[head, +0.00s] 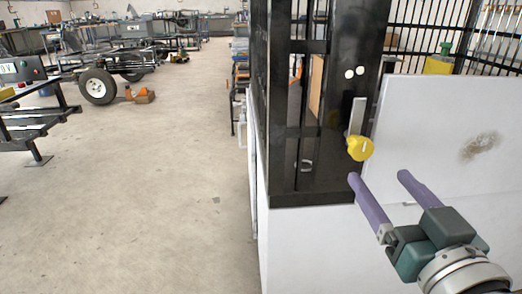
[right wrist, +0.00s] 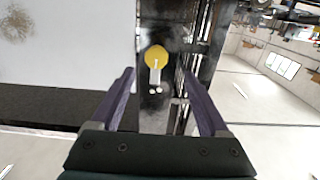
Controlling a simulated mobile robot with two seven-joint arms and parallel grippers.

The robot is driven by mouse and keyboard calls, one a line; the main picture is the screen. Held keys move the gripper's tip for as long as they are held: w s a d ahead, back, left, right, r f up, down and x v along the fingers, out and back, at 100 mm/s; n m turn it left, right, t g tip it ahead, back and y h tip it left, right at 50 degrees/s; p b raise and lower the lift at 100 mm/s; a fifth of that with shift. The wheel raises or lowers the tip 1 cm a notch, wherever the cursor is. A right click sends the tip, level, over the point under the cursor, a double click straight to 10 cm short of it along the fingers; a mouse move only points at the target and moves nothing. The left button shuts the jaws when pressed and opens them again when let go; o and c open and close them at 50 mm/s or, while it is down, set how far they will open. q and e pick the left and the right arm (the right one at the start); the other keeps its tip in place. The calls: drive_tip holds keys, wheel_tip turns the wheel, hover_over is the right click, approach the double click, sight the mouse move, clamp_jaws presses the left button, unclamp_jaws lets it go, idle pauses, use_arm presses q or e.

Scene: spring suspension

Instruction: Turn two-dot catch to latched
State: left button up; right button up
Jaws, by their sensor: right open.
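The two-dot catch has a round yellow knob (head: 360,148) with a pale grey bar (head: 357,115) rising nearly upright behind it. It is on a black metal frame (head: 345,95), below two white dots (head: 355,72). In the right wrist view, the yellow knob (right wrist: 156,54), pale bar and dots lie between the fingers, farther away. My right gripper (head: 379,176), with purple fingers, is open and empty. Its fingertips are just below and right of the knob in the head view, apart from it. My left gripper is not in view.
A white panel (head: 450,120) with a brown smudge stands right of the catch. Black bars (head: 425,30) rise behind it, with a yellow object (head: 438,65) nearby. Open floor (head: 170,170) lies left, with a wheeled chassis (head: 110,80) farther back.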

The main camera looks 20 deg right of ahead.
sight(363, 151)
drive_tip(key=x, duration=0.3)
drive_tip(key=b+x, duration=0.1)
drive_tip(key=x, duration=0.1)
drive_tip(key=b+x, duration=0.1)
drive_tip(key=x, duration=0.2)
drive_tip(key=shift+w+d, duration=0.2)
drive_tip(key=shift+d, duration=0.15)
drive_tip(key=shift+w+d+r, duration=0.1)
drive_tip(key=shift+w, duration=0.4)
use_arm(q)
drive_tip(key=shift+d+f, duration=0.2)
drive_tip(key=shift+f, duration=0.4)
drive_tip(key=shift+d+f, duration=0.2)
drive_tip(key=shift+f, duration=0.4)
use_arm(e)
drive_tip(key=shift+c, duration=0.7)
clamp_jaws()
